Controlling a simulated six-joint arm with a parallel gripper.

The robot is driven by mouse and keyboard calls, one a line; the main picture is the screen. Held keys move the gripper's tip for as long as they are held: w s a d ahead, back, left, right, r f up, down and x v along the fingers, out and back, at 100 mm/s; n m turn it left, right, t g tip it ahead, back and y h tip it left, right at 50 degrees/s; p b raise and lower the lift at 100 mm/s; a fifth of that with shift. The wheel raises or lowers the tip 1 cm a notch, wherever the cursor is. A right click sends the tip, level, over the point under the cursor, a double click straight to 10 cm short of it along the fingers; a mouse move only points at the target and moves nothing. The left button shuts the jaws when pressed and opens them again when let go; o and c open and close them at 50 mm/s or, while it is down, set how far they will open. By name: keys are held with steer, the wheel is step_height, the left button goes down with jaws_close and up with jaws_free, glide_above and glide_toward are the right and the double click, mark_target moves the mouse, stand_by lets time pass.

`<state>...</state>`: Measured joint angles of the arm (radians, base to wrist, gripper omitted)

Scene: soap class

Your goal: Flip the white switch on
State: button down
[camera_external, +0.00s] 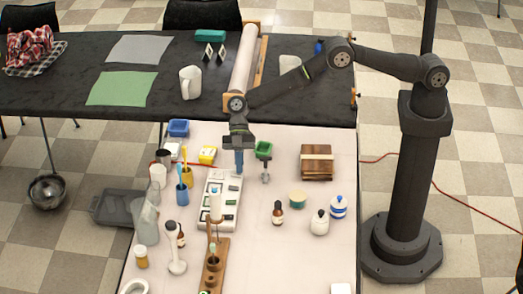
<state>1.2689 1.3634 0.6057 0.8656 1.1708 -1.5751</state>
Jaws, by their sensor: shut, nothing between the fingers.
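A white panel (231,188) with several small dark and greenish inserts lies on the pale tabletop, left of the table's middle. These inserts look like switches, but they are too small to tell which one is the white switch or how it is set. My gripper (239,173) points straight down over the far right end of the panel. Its fingers are together with nothing between them. I cannot tell whether the fingertips touch the panel. A wooden stand (215,262) with a white upper part hides some of the panel's near end.
Stacked wood (316,162), a brown bottle (278,212) and jars lie farther right, with clear tabletop between.

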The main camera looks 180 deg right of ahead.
steer(key=shift+d, duration=0.7)
steer(key=shift+r, duration=0.1)
steer(key=shift+r, duration=0.25)
steer(key=r, duration=0.4)
steer(key=shift+s+d+r, duration=0.1)
steer(key=shift+s+d, duration=0.2)
steer(key=shift+d, duration=0.05)
steer(key=v, duration=0.9)
steer(key=shift+a, duration=0.1)
